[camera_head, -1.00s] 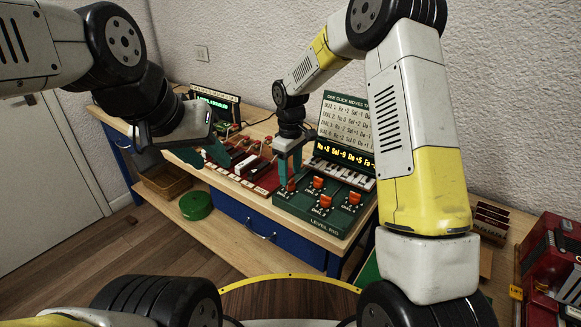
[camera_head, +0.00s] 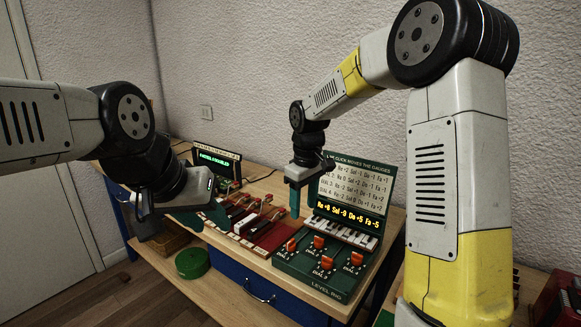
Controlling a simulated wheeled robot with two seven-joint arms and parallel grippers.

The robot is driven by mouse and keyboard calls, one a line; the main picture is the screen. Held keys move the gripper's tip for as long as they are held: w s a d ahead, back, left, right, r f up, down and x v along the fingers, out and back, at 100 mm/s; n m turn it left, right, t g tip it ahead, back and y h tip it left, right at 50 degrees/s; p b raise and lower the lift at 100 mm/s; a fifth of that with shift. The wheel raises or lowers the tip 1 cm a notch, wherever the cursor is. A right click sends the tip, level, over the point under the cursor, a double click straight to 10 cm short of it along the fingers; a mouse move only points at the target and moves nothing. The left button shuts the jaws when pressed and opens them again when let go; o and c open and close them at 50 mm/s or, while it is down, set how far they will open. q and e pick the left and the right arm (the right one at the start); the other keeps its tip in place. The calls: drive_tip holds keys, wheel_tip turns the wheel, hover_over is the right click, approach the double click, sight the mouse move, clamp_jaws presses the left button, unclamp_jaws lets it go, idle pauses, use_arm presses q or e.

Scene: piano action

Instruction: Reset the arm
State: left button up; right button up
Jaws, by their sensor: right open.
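My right gripper (camera_head: 296,200) hangs above the bench, pointing down, between the red panel and the green level rig. Its jaws are open, and I see nothing between them. My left gripper (camera_head: 208,216) is at the left, over the front left part of the red panel; its teal fingers are partly hidden and I cannot tell how far apart they are. The green level rig (camera_head: 312,283) has several red dial switches (camera_head: 319,242), a small keyboard, a lit yellow text strip (camera_head: 350,214) and a white instruction board (camera_head: 356,190).
A red panel (camera_head: 283,236) with black and white blocks and red levers lies left of the rig. A small green-lit display (camera_head: 217,161) stands behind it. A green round container (camera_head: 192,263) sits on the lower shelf. Red equipment (camera_head: 560,300) is at the right edge.

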drive_tip(key=s+d+r+m+t, duration=0.2)
drive_tip(key=s+d+r+m, duration=0.2)
drive_tip(key=s+d+r, duration=0.45)
drive_tip(key=s+d+r+m+t+y, duration=0.1)
drive_tip(key=s+m, duration=0.1)
drive_tip(key=s, duration=0.5)
drive_tip(key=s+d+r+m+t, duration=0.1)
drive_tip(key=s+m+t, duration=0.1)
drive_tip(key=s, duration=0.6)
drive_tip(key=shift+s+r+m+y, duration=0.15)
drive_tip(key=shift+r+m+y, duration=0.1)
drive_tip(key=shift+m+y, duration=0.15)
drive_tip(key=shift+c, duration=0.3)
